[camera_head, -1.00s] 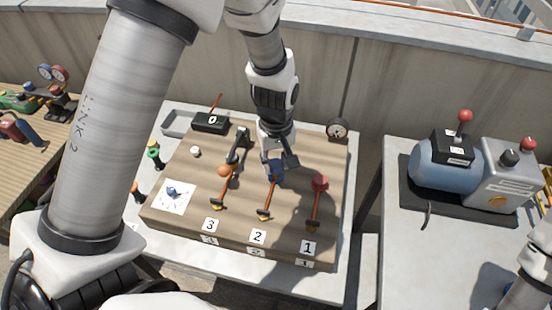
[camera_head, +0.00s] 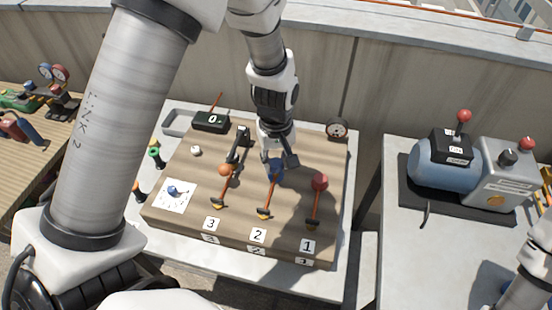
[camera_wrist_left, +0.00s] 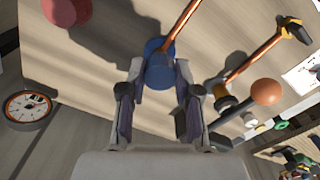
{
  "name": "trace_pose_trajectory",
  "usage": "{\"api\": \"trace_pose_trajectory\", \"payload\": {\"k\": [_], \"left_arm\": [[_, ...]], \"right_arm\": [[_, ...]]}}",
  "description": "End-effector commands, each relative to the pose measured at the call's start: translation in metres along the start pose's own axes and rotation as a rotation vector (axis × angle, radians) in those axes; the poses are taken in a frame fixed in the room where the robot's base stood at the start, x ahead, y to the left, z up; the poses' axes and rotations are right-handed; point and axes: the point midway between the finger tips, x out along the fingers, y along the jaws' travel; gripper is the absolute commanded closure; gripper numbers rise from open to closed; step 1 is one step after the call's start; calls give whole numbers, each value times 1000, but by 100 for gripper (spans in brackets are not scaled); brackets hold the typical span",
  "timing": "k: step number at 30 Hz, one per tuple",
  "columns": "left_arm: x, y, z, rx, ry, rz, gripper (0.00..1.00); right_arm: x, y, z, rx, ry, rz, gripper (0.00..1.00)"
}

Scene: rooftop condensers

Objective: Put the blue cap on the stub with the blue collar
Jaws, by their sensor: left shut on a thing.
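My left gripper (camera_head: 276,164) is over pipe 2 in the middle of the wooden board. It is shut on a blue, round-ended piece, the blue cap (camera_wrist_left: 159,66), which sits between the fingertips in the left wrist view. The cap is at the upper end of a copper pipe (camera_head: 268,198) with a dark and yellow base. I cannot tell whether cap and pipe touch. No blue collar can be made out. A small blue piece (camera_head: 173,190) also shows on a white card at the board's left. My right gripper is out of frame.
A black clamp-like part (camera_head: 240,140) stands close left of my gripper. A gauge (camera_head: 337,130) is behind right. A blue tank machine (camera_head: 440,160) stands on the right table.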

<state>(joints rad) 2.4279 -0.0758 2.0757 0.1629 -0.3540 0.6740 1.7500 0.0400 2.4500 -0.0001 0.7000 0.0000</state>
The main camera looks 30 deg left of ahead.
Motion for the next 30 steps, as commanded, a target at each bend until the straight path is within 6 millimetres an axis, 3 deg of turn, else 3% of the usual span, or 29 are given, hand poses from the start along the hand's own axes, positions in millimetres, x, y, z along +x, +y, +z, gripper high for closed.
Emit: {"api": "trace_pose_trajectory", "payload": {"k": [30], "left_arm": [[14, 0, 0, 0, 0, 0, 82]], "right_arm": [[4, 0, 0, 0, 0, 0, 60]]}}
